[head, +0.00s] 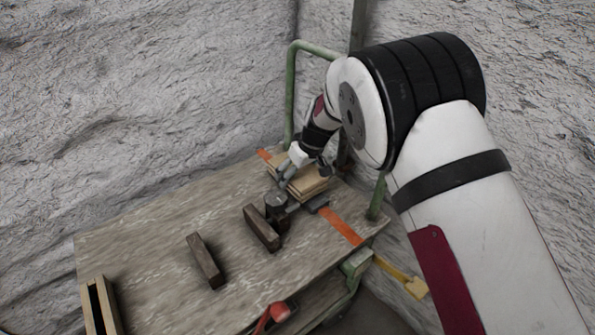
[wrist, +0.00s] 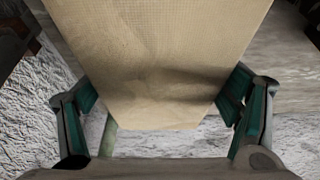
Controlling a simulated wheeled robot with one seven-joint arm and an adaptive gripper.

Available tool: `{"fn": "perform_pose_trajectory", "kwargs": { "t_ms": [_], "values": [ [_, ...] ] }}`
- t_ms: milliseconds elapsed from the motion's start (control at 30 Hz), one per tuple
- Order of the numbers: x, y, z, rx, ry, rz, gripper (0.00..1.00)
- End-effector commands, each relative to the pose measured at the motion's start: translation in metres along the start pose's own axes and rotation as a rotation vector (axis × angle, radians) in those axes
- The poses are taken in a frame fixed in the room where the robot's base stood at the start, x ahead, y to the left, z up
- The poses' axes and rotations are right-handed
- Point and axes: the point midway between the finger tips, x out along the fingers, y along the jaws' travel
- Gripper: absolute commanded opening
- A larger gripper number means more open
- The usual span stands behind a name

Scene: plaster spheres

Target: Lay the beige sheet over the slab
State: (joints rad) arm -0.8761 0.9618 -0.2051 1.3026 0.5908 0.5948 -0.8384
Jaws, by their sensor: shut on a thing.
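The beige sheet (wrist: 160,60) fills the middle of the wrist view, between the two fingers of my gripper (wrist: 160,105). My gripper is shut on it, with its near end reaching between the fingertips. In the head view my gripper (head: 288,172) is low over the far right part of the table, at a tan, layered stack (head: 312,187). My gripper and arm hide part of this stack. I cannot tell in the head view where the sheet ends and the stack begins, nor which piece is the slab.
The wooden table top (head: 150,245) carries two dark blocks (head: 205,261) and a dark round piece (head: 275,203) near the stack. A light wooden channel (head: 100,305) is at the front left. A green tube frame (head: 290,95) and rough grey walls stand behind. The left part is mostly clear.

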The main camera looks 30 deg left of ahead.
Motion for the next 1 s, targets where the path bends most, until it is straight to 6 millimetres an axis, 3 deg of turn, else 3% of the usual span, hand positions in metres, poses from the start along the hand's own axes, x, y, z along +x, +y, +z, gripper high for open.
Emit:
{"fn": "perform_pose_trajectory", "kwargs": {
  "t_ms": [300,333,400,1000],
  "values": [
    [0.0054,0.0,0.0018,0.0,0.001,0.0,0.46],
    [0.0049,-0.0001,0.0016,0.0,0.001,0.0,0.9],
    [0.0046,-0.0001,0.0015,0.0,0.001,0.0,1.0],
    [0.0047,-0.0001,0.002,0.0,0.0,0.0,1.0]
  ]
}}
